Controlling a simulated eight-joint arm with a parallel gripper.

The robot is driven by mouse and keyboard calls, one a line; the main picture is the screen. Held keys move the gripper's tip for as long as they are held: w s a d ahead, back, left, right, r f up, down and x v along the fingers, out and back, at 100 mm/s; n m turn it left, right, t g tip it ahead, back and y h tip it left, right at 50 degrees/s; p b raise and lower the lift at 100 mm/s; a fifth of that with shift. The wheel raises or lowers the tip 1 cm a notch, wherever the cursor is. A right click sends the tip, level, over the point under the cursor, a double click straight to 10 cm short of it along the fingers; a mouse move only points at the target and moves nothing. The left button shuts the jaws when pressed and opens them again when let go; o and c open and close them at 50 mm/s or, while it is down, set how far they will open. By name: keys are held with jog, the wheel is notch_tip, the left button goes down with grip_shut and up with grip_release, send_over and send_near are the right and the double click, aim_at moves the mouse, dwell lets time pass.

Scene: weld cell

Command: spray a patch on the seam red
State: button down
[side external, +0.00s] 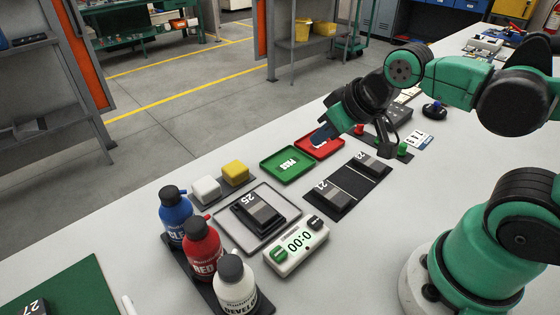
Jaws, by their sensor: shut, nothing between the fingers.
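The red spray bottle (203,252), marked RED, stands upright with a dark cap in a dark rack, between a blue bottle (175,217) and a white bottle (236,287). A dark welded piece marked 25 (258,212) lies in a shallow grey tray (228,224); I cannot make out a red patch on it.
A timer (297,250) reading 0:00 stands in front of the grey tray. A white block (206,190) and yellow block (235,173) lie behind it, left of the green PASS tray (287,165). A green mat (75,290) lies at the left front.

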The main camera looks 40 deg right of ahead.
jog(key=w+a+r+n, duration=0.1)
jog(key=a+r+n, duration=0.2)
jog(key=a, duration=0.3)
jog(key=w+a+r+n, duration=0.2)
jog(key=a+n, duration=0.2)
jog(key=a, duration=0.2)
notch_tip(320, 180, up, 4)
jog(key=f+n+t+y, duration=0.1)
jog(key=n+t+y, duration=0.1)
jog(key=n, duration=0.2)
send_over(200, 226)
jog(key=shift+r, duration=0.25)
jog(key=shift+f, duration=0.1)
jog(key=shift+f, duration=4.35)
jog(key=shift+f, duration=0.4)
